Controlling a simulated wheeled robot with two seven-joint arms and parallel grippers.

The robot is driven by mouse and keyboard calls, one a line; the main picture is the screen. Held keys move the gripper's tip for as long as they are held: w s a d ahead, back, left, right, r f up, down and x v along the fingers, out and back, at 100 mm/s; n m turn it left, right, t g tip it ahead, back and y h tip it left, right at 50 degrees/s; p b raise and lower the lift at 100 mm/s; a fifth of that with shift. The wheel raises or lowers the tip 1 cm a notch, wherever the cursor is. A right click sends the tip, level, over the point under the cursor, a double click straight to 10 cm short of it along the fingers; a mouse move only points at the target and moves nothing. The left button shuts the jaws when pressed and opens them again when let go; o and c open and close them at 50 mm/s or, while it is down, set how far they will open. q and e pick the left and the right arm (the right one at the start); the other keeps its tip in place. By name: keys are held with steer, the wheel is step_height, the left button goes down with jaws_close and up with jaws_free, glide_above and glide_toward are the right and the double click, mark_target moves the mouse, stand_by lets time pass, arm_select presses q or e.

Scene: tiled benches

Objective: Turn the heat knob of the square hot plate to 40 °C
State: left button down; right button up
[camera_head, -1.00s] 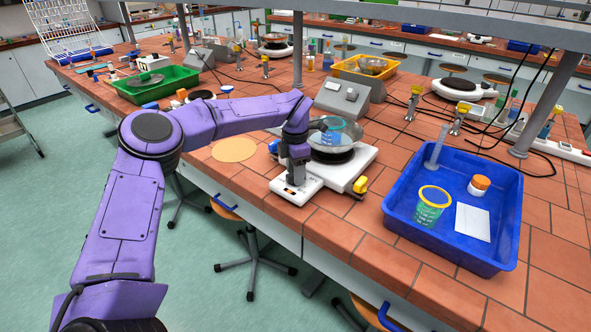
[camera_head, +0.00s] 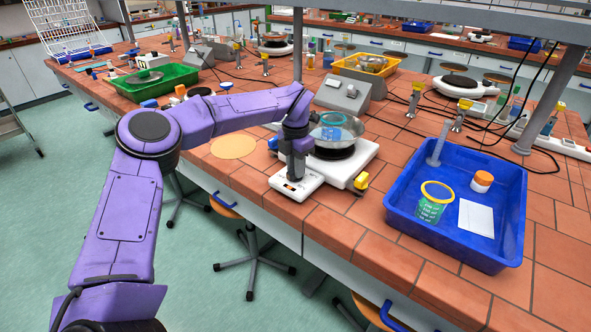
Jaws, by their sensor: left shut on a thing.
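The square hot plate (camera_head: 346,178) is white with a dark round heating top and stands near the bench's front edge. A glass dish (camera_head: 352,127) with a small blue beaker (camera_head: 332,126) in it sits on its top. My left gripper (camera_head: 294,178) points down at the front control panel (camera_head: 309,185) of the hot plate. It is shut on the heat knob, which the fingers hide. The knob's setting cannot be read. My right gripper is not in view.
A blue tray (camera_head: 402,222) with a green beaker, a cylinder, an orange-capped jar and a white card stands to the right. A cork-coloured disc (camera_head: 233,146) lies to the left on the bench.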

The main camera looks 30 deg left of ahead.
arm_select(q)
steer(key=n+b, duration=0.2)
steer(key=n, duration=0.2)
steer(key=shift+n, duration=0.3)
steer(key=shift+n+b, duration=1.1)
steer(key=shift+n, duration=0.4)
steer(key=shift+r+n, duration=0.15)
steer(key=shift+n, duration=0.15)
steer(key=c, duration=1)
jaws_free()
steer(key=shift+o, duration=0.2)
step_height(320, 180, up, 10)
steer(key=shift+r, duration=0.2)
